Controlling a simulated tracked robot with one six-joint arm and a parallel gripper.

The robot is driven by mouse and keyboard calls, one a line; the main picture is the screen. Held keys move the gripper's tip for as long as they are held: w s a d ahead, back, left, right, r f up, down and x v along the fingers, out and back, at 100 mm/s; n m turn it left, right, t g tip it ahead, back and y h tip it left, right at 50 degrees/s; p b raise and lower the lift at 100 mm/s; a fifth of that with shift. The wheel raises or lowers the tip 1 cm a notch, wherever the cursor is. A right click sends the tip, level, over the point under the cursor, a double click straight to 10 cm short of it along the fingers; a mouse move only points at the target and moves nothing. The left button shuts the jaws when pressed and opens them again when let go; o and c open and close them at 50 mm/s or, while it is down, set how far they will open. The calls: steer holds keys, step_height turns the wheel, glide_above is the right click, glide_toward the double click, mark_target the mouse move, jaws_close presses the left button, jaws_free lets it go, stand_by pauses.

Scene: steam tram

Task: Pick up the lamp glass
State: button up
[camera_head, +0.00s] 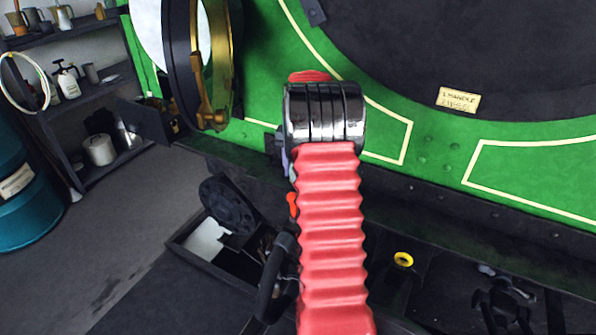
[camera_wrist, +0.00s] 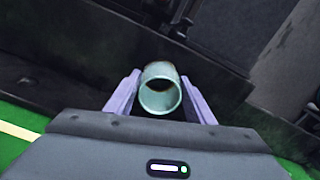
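The lamp glass seems to be the pale green hollow tube (camera_wrist: 160,75) in the wrist view, with its round open end facing the camera. My gripper (camera_wrist: 160,80) has its two lavender fingers on either side of the tube. The tube's sides come very close to the fingertips; whether they touch or press on it I cannot tell. In the head view my red, ribbed arm hides most of the gripper. Only a sliver of lavender finger shows left of my wrist, and I cannot make out the tube clearly there.
A green, cream-lined panel (camera_head: 430,160) fills the area behind my arm. A brass-rimmed round door (camera_head: 218,65) stands open at upper left. Below is an open dark box (camera_head: 190,255). Shelves (camera_head: 95,85) and a blue drum (camera_head: 15,215) stand far left. The grey floor between is clear.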

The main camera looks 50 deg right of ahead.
steer(key=c, duration=0.7)
step_height(320, 180, up, 10)
stand_by(0.5)
steer(key=shift+s, duration=0.1)
stand_by(0.4)
